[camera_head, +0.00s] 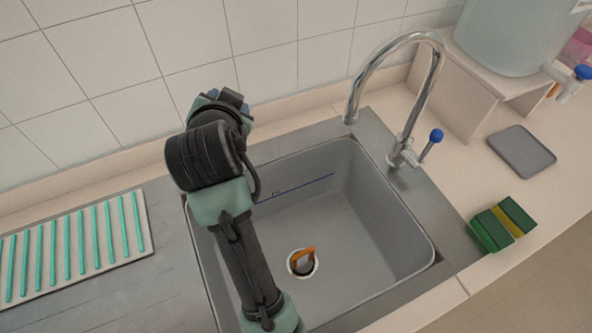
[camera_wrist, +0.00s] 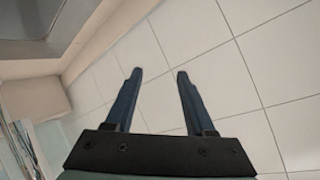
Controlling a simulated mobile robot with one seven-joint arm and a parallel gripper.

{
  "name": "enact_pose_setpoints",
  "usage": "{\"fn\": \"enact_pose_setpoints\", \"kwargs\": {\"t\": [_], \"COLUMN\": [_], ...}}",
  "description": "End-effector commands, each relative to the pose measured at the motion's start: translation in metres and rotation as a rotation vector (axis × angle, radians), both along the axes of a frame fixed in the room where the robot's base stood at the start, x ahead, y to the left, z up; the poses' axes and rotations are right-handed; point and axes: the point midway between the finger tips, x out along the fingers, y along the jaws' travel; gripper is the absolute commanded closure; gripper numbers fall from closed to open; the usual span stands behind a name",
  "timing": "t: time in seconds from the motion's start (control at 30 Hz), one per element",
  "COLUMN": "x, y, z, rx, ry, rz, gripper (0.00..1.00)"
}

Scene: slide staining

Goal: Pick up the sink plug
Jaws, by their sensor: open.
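The sink plug (camera_head: 304,254) shows as an orange loop-like piece at the pale drain ring in the sink floor, in the head view. The inside of the ring looks dark, and I cannot tell how the plug is seated. The grey sink (camera_head: 350,215) is empty apart from this. My gripper (camera_wrist: 159,73) is open and empty in the wrist view, with its two dark fingers apart against pale tiles. The plug is not in the wrist view. In the head view my arm crosses the sink's left part, and the gripper's fingers cannot be made out there.
A curved chrome tap (camera_head: 402,80) with a blue knob rises at the sink's back right. A sponge (camera_head: 503,224) and a grey tray (camera_head: 521,151) lie on the right counter. A stand (camera_head: 470,97) holds a large container (camera_head: 512,30). A ribbed drying mat (camera_head: 75,245) lies left.

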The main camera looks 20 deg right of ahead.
Motion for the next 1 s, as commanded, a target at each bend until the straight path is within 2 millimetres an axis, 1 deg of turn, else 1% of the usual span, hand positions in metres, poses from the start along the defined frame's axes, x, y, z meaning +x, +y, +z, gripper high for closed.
{"fn": "enact_pose_setpoints", "kwargs": {"t": [0.03, 0.07, 0.1, 0.17, 0.2, 0.3, 0.4, 0.5, 0.63, 0.83, 0.9, 1.0], "x": [-0.011, -0.020, -0.034, -0.058, -0.075, -0.115, -0.143, -0.155, -0.157, -0.155, -0.153, -0.153], "y": [-0.011, -0.016, -0.022, -0.031, -0.035, -0.043, -0.048, -0.050, -0.058, -0.071, -0.075, -0.078], "z": [-0.072, -0.104, -0.144, -0.198, -0.227, -0.283, -0.312, -0.325, -0.342, -0.377, -0.385, -0.392], "rx": [0.060, 0.092, 0.133, 0.178, 0.202, 0.235, 0.245, 0.247, 0.248, 0.248, 0.250, 0.250], "ry": [0.131, 0.200, 0.290, 0.409, 0.479, 0.616, 0.695, 0.729, 0.735, 0.732, 0.731, 0.728], "rz": [-0.081, -0.132, -0.207, -0.319, -0.392, -0.556, -0.666, -0.718, -0.728, -0.725, -0.724, -0.722], "gripper": [0.45, 0.45, 0.45, 0.45, 0.45, 0.45, 0.45, 0.45, 0.45, 0.45, 0.45, 0.45]}}
